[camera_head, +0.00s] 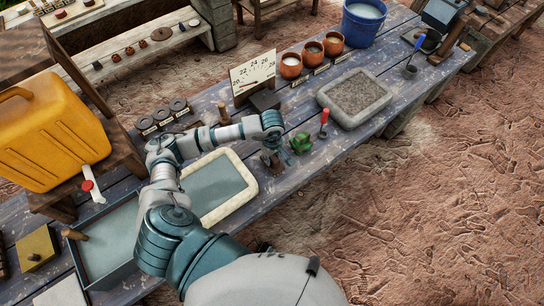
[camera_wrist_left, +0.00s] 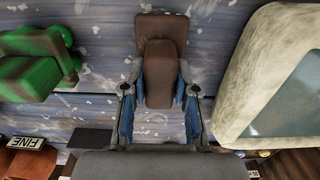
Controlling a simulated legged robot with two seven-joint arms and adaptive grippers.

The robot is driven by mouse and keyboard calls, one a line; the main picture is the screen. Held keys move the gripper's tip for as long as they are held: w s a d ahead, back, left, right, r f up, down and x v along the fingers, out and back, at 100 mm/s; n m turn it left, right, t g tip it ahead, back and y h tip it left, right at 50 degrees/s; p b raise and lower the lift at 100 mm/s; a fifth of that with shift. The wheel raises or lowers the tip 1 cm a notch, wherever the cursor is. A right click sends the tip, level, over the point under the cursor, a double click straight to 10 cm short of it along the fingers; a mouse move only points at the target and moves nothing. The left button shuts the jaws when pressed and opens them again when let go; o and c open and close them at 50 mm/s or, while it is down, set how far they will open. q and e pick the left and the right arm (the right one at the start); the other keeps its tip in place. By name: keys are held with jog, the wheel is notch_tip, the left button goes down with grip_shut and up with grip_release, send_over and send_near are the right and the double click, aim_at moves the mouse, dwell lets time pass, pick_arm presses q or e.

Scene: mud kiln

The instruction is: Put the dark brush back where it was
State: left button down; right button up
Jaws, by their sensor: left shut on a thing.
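My left gripper (camera_head: 272,153) is over the blue-grey plank bench, between the pale-rimmed basin and a green object. In the left wrist view its two fingers (camera_wrist_left: 160,115) are shut on the dark brown brush (camera_wrist_left: 160,75), one finger on each side. The brush also shows below the gripper in the head view (camera_head: 273,165). It is close to the bench top; I cannot tell whether it touches. My right gripper is not in view.
The pale-rimmed basin (camera_head: 249,193) is left of the gripper and the green object (camera_head: 301,143) right. A red-handled tool (camera_head: 324,121) stands beyond it. Bare planks lie between.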

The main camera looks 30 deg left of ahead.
pick_arm(q)
jog(key=c, duration=1.3)
grip_release()
jog(key=shift+f, duration=0.1)
jog(key=o, duration=0.4)
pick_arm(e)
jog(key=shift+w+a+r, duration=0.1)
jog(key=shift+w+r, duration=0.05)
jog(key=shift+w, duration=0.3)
pick_arm(q)
jog(key=shift+r, duration=0.35)
notch_tip(320, 180, up, 10)
jog(key=shift+r, duration=0.75)
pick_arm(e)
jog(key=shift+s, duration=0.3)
pick_arm(q)
jog(key=shift+s+f, duration=0.1)
